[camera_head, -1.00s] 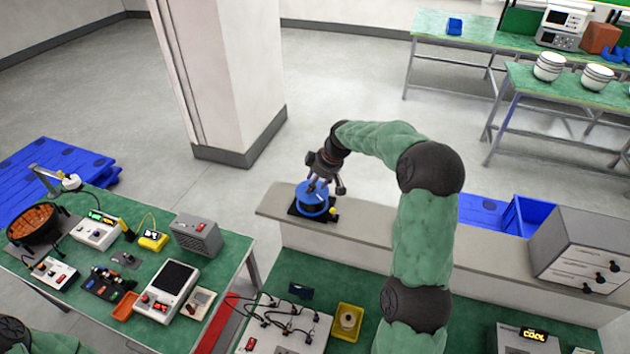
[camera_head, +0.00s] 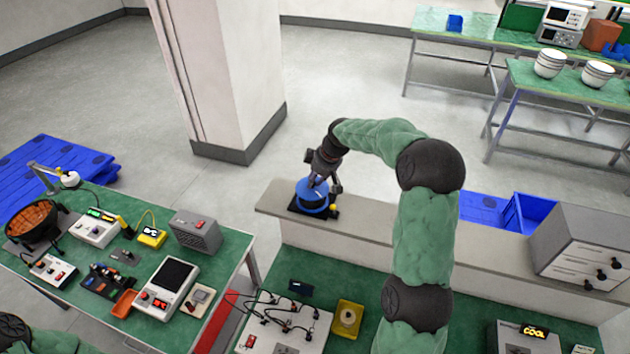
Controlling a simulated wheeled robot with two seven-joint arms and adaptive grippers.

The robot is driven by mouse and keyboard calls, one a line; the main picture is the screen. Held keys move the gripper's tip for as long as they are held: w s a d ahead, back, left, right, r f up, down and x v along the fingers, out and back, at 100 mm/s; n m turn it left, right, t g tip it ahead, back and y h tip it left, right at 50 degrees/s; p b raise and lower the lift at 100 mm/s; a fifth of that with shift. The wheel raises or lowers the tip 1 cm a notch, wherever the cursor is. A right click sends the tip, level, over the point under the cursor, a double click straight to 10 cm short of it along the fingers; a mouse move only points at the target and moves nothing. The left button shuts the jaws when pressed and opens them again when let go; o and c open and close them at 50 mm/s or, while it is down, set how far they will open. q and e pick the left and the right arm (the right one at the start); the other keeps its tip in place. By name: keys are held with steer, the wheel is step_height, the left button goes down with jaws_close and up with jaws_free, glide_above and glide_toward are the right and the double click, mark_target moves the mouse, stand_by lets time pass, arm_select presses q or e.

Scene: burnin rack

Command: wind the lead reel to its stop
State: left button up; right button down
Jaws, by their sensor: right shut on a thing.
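The lead reel (camera_head: 309,202), a blue disc on a dark base, sits on the grey shelf near its left end. My right gripper (camera_head: 319,181) reaches down onto the reel from above and is shut on it; its fingertips are small and partly hide the reel's top. I cannot make out which part of the reel is between the fingers. My left arm shows only as a dark joint and green sleeve at the bottom left corner; the left gripper is not in view.
A crowded instrument table (camera_head: 215,250) stands left. A pillar (camera_head: 225,80) rises behind.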

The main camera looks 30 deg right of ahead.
steer(key=m+b, duration=0.2)
steer(key=m+h+b, duration=0.1)
steer(key=shift+a+m+t+b, duration=0.2)
steer(key=shift+m+t+b, duration=0.1)
steer(key=shift+m+b, duration=0.1)
steer(key=m+h+b, duration=0.1)
steer(key=m+b, duration=0.2)
steer(key=shift+a+m+h, duration=0.15)
steer(key=shift+m+h, duration=0.15)
steer(key=shift+h, duration=0.1)
steer(key=shift+w+r+m+h+b, duration=0.1)
steer(key=shift+m+h+b, duration=0.4)
steer(key=shift+m+b, duration=1.05)
steer(key=shift+r, duration=0.1)
steer(key=c, duration=1.1)
jaws_free()
steer(key=shift+o, duration=0.2)
